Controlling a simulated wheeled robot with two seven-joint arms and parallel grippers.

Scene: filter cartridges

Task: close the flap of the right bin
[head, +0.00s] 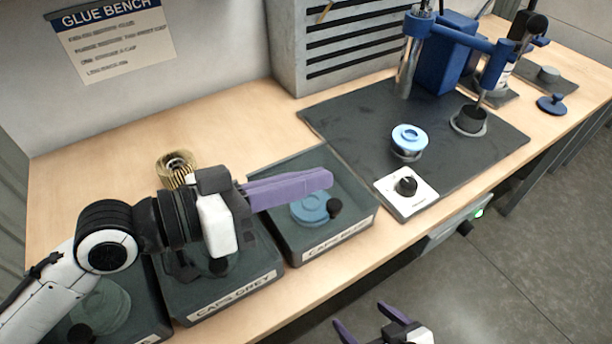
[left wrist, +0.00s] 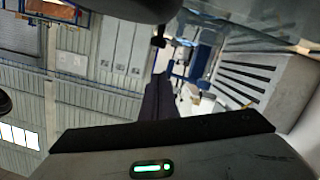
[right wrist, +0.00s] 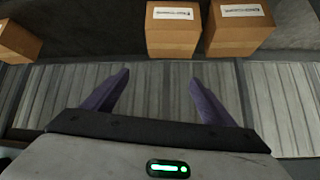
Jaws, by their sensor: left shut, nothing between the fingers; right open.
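The right bin (head: 367,215) is a dark grey box with a partly hidden caps label on its front. Its see-through flap, with a black knob (head: 335,207), appears to lie flat across the top, and a blue cap (head: 309,206) shows beneath. My left gripper (head: 328,178) is shut and empty, its purple fingers pointing right above this bin and hiding part of it. I cannot tell whether they touch the flap. The shut fingers also show in the left wrist view (left wrist: 160,97). My right gripper (head: 362,315) is open and empty, off the bench's front edge; it also shows in the right wrist view (right wrist: 160,78).
The CAPS GREY bin (head: 235,290) stands left of it, partly under my left arm, with another bin (head: 140,325) further left. A pleated brass-coloured cartridge (head: 176,167) is behind. A dark mat (head: 340,112) holds a blue-capped part (head: 408,140), a dial box (head: 405,192) and a blue press (head: 455,50).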

